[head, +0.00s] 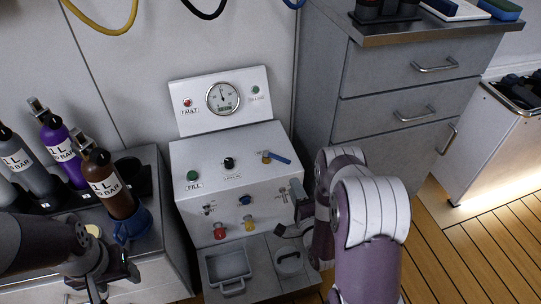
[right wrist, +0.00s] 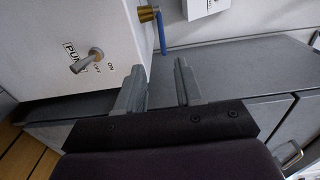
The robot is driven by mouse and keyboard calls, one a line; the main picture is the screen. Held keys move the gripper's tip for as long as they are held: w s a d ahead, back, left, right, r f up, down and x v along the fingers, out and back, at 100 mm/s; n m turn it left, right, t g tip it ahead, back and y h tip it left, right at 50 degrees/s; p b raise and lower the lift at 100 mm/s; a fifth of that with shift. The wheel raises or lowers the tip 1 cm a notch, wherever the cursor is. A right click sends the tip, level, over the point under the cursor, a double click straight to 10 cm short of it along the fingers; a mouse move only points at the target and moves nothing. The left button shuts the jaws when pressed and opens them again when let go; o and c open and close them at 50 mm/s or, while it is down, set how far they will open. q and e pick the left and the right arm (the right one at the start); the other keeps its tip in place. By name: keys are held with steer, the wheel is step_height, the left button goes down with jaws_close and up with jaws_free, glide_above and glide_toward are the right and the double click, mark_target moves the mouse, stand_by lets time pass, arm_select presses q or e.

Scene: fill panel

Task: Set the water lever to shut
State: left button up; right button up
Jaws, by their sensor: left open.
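A blue-handled lever (head: 280,158) on a brass valve sits at the right of the panel's sloped top. Its handle points right and slightly toward the front; its label is too small to read. It also shows in the right wrist view (right wrist: 161,34), beyond the fingers and apart from them. My right gripper (head: 291,214) is beside the panel's right front in the head view. In the right wrist view it is open and empty (right wrist: 157,86). My left gripper (head: 112,280) is open and low at the left, away from the lever.
The white fill panel (head: 225,160) carries a gauge (head: 223,98), a green button (head: 193,176) and a black knob (head: 229,163). A pump toggle (right wrist: 88,60) is close to my right fingers. Bottles (head: 107,185) stand left. A grey drawer cabinet (head: 400,95) is at right.

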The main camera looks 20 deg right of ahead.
mark_target(283, 160)
steer(key=w+b, duration=0.1)
steer(key=w, duration=0.3)
steer(key=w+b, duration=0.2)
steer(key=w, duration=0.2)
steer(key=w+b, duration=0.1)
steer(key=w, duration=0.2)
steer(key=shift+w+d, duration=0.4)
steer(key=shift+w+r, duration=0.15)
steer(key=shift+w, duration=0.2)
jaws_close()
